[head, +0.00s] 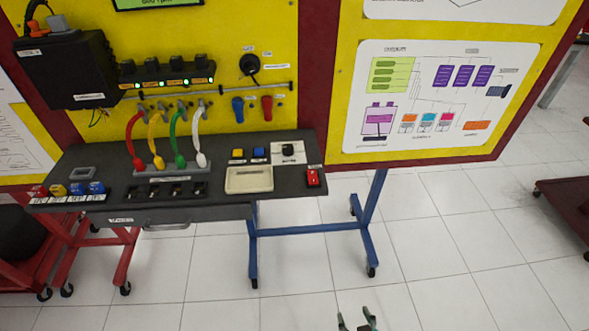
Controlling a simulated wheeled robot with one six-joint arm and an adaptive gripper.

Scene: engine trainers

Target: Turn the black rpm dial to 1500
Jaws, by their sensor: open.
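A black dial (288,149) sits on a white plate at the back right of the dark bench shelf (215,203). Its label and pointer are too small to read surely.
A red switch (313,177), a beige tray (249,179), and yellow (238,154) and blue (258,153) buttons are near the dial. Coloured cables (157,140) arch at the left. Blue stand legs (310,229) are under the panel. Tiled floor is clear in front.

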